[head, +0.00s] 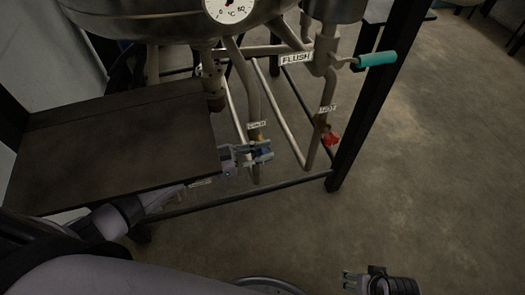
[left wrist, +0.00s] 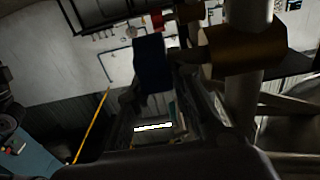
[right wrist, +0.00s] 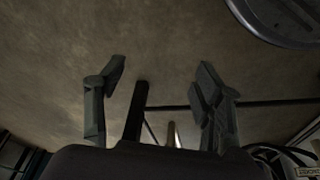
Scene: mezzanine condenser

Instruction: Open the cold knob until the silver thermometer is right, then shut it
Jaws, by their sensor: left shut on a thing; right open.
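The cold knob is a dark blue handle (head: 263,151) on a pipe under the vessel, below a small white tag (head: 257,125). My left gripper (head: 256,152) is shut on it. In the left wrist view the blue knob (left wrist: 149,62) stands at the fingers, beside a brass valve body (left wrist: 245,46). A round white thermometer dial (head: 230,8) marked °C is cut by the top edge of the head view; its needle and reading are not clear. My right gripper (head: 347,280) is open and empty over the floor; its fingers also show in the right wrist view (right wrist: 160,82).
A red knob (head: 331,138) sits on the pipe to the right. A teal-handled lever (head: 376,59) sticks out beside a FLUSH label (head: 296,58). A dark flat panel (head: 110,140) lies left of the pipes.

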